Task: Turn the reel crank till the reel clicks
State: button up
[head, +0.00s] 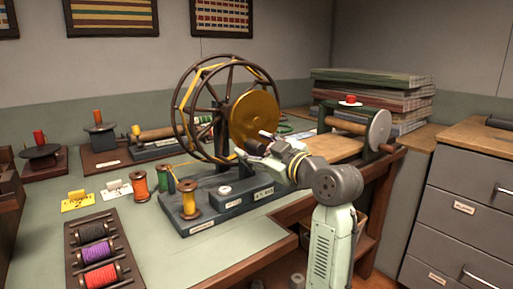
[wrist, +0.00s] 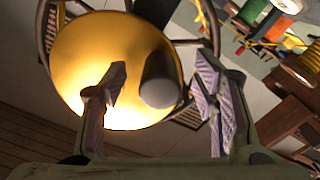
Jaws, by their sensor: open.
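The reel (head: 178,112) is a large dark spoked wheel pair with yellow thread, standing on a dark base (head: 208,222). A gold disc (head: 256,112) is on its near side and fills much of the wrist view (wrist: 85,65). A dark, round-ended crank knob (wrist: 160,82) sticks out from the disc towards the wrist camera. My gripper (wrist: 158,88) is open, and the knob shows between its two fingers with a gap on each side. In the head view my gripper (head: 256,143) is at the disc's lower edge, and the knob is hard to make out there.
Thread spools (head: 139,188) stand left of the base, and a spool tray (head: 97,252) lies at the front left. A winder with a grey disc (head: 379,130) stands to the right, before stacked sheets (head: 372,88). Grey drawers (head: 458,215) stand at the far right.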

dwell(0.5)
jog(key=b+v, duration=0.1)
jog(key=v, duration=0.8)
dwell(0.4)
